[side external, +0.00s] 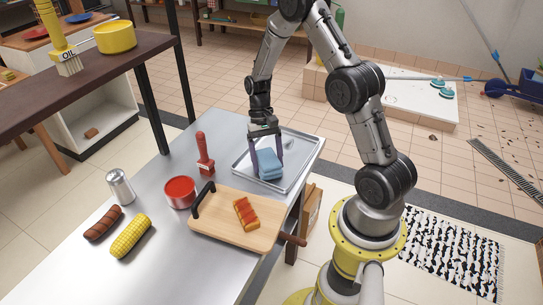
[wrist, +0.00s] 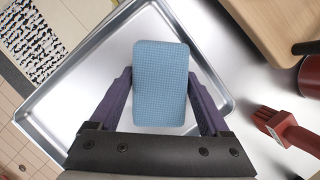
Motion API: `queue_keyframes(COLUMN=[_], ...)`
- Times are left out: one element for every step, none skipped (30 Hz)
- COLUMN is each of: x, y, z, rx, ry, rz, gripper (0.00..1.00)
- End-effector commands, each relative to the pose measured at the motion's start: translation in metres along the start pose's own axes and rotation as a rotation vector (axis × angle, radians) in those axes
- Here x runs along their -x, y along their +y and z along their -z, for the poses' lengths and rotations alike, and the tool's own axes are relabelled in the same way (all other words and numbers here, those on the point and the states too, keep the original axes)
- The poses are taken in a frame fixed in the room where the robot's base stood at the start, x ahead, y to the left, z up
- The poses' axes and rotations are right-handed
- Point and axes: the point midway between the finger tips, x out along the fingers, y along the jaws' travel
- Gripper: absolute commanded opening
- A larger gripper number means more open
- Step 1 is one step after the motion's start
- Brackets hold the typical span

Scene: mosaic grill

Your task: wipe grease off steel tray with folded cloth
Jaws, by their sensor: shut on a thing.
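A blue folded cloth (side external: 268,164) is between the purple fingers of my gripper (side external: 265,158), over the steel tray. In the wrist view the cloth (wrist: 160,84) fills the space between the two fingertips of my gripper (wrist: 160,90), and the fingers are shut on its sides. The shallow steel tray (side external: 304,160) lies at the far right end of the metal table. Its bare floor and rim also show in the wrist view (wrist: 85,90). A small greyish patch (side external: 288,144) shows near the tray's far side. I cannot tell whether the cloth touches the tray.
A wooden board (side external: 225,223) with a black handle and a reddish food piece (side external: 246,213) lies in front of the tray. A red brush (side external: 204,152), red bowl (side external: 180,191), metal shaker (side external: 120,186), corn (side external: 131,236) and sausage (side external: 103,222) stand or lie to the left.

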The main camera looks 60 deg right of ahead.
Motion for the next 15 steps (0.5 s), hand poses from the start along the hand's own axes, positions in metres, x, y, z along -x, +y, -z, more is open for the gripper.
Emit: queue_keyframes(x=[-0.002,-0.001,0.001,0.001,0.002,0.003,0.004,0.004,0.005,0.006,0.006,0.007,0.008,0.009,0.010], y=[-0.002,0.000,0.003,0.005,0.007,0.009,0.011,0.013,0.015,0.017,0.019,0.021,0.024,0.026,0.028], z=[-0.002,0.000,0.003,0.004,0.006,0.008,0.010,0.011,0.013,0.015,0.016,0.019,0.021,0.022,0.025], rx=[0.001,-0.001,-0.002,-0.003,-0.002,-0.002,-0.002,-0.002,-0.002,-0.002,-0.002,-0.002,-0.002,-0.002,-0.002], ry=[-0.003,-0.001,-0.001,-0.001,0.000,0.000,0.001,0.000,0.000,0.000,0.000,0.000,0.001,0.001,0.001], rz=[-0.001,0.000,0.001,0.000,0.000,0.000,0.001,0.001,0.001,0.001,0.001,0.001,0.001,0.000,0.000], gripper=[0.28,0.28,0.28,0.28,0.28,0.28,0.28,0.28,0.28,0.28,0.28,0.28,0.28,0.28,0.28])
